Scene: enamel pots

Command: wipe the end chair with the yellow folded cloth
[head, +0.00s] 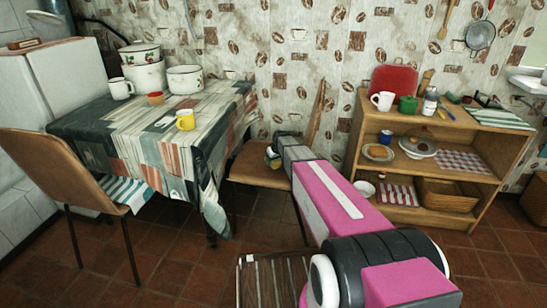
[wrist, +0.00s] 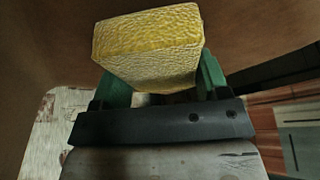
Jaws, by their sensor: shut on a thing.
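The yellow folded cloth (wrist: 150,45) is a thick block held between the green fingers of my gripper (wrist: 156,80). In the head view my gripper (head: 272,157) is over the seat of the brown end chair (head: 247,172), at the right end of the table; my arm hides part of the chair. In the wrist view a brown surface (wrist: 262,40), seemingly the chair, lies behind the cloth. I cannot tell whether the cloth touches it.
A wooden shelf (head: 420,150) stands to the right. Another brown chair (head: 60,170) is at the front left.

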